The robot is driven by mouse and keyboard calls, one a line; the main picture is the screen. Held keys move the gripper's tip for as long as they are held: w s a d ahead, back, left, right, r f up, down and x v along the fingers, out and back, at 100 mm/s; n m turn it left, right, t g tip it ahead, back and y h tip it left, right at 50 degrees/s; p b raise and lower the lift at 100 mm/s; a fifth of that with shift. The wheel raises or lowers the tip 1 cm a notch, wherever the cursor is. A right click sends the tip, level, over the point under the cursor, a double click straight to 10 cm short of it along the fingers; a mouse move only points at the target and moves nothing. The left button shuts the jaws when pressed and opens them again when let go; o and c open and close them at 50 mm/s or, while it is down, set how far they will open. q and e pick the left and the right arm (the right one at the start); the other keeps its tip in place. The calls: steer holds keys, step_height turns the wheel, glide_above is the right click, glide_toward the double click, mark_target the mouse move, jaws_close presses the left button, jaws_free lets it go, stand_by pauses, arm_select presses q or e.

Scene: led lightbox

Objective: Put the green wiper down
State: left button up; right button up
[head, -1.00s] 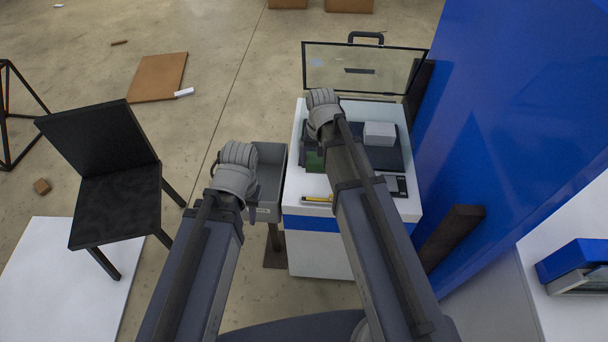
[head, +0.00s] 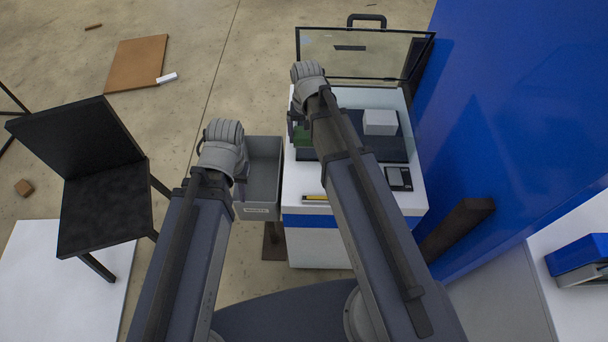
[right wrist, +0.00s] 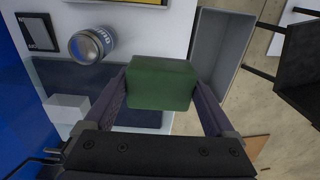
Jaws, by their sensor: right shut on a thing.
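The green wiper (right wrist: 160,85) is a dark green block between the two fingers of my right gripper (right wrist: 158,92) in the right wrist view. My right gripper is shut on it. In the head view a bit of the wiper (head: 303,136) shows beside my right wrist, over the left edge of the white cabinet top. I cannot tell whether it touches the surface below. My left gripper (head: 238,188) is near the grey bin, and its fingers are mostly hidden behind its wrist.
A dark mat (right wrist: 70,80) with a white block (head: 380,122) lies on the white cabinet (head: 300,180). A can (right wrist: 92,45) and a black device (head: 398,179) are nearby. An open grey bin (head: 262,180) adjoins at left; a raised clear lid (head: 375,55) stands behind.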

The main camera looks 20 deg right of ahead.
steer(key=shift+s+f, duration=0.25)
steer(key=shift+f, duration=0.1)
steer(key=shift+s+f+b, duration=0.1)
steer(key=shift+f+b, duration=0.25)
steer(key=shift+b, duration=0.3)
steer(key=b, duration=0.7)
glide_above(306, 178)
step_height(306, 178, down, 7)
steer(key=shift+f, duration=0.25)
steer(key=shift+f+b, duration=0.1)
steer(key=shift+b, duration=0.2)
step_height(306, 178, down, 6)
steer(key=b, duration=0.6)
steer(key=shift+f, duration=0.15)
step_height(306, 178, down, 4)
steer(key=b, duration=0.3)
steer(key=shift+r+b, duration=0.25)
steer(key=shift+b, duration=0.15)
